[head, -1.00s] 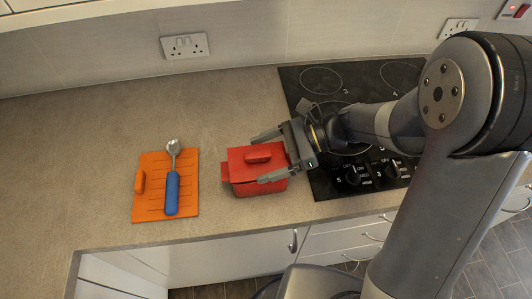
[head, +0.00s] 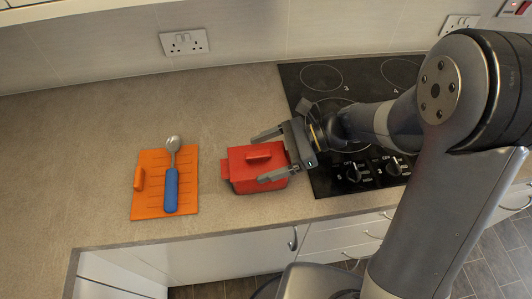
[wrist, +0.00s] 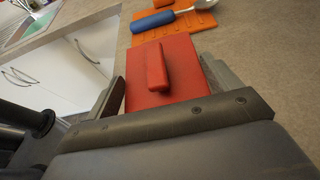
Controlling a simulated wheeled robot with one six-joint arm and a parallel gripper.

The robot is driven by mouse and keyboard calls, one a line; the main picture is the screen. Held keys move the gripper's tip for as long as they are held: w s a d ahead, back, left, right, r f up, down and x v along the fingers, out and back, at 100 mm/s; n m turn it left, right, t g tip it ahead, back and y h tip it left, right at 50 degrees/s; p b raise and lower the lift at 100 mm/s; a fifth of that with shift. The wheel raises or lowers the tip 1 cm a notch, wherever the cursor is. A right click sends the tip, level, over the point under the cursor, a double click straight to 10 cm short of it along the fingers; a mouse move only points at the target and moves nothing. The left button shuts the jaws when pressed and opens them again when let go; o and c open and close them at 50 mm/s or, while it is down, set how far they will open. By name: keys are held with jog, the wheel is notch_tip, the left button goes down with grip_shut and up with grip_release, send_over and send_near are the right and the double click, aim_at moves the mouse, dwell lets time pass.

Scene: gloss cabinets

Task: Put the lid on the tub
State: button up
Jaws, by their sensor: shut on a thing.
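The red lid (head: 240,157), a flat square with a raised bar handle, lies over the red tub (head: 255,186) on the counter. The tub's front wall and a left lug show below it; whether the lid is fully seated I cannot tell. My gripper (head: 264,157) reaches in from the right, with one finger on the far side and one on the near side of the lid. In the wrist view the lid (wrist: 178,55) sits between both fingers, and the gripper (wrist: 165,90) is shut on it. The lid hides the tub's inside.
An orange board (head: 150,200) with its own handle lies to the left, with a blue-handled spoon (head: 171,190) on it. A black hob (head: 330,185) with knobs is to the right, under my arm. The counter's front edge is close to the tub. Counter behind is clear.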

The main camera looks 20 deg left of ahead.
jog(key=shift+f, duration=0.15)
jog(key=o, duration=0.8)
jog(key=shift+o, duration=0.2)
jog(key=shift+d, duration=0.1)
jog(key=v, duration=1)
jog(key=shift+d+b, duration=0.25)
jog(key=shift+b, duration=0.15)
jog(key=shift+w, duration=0.1)
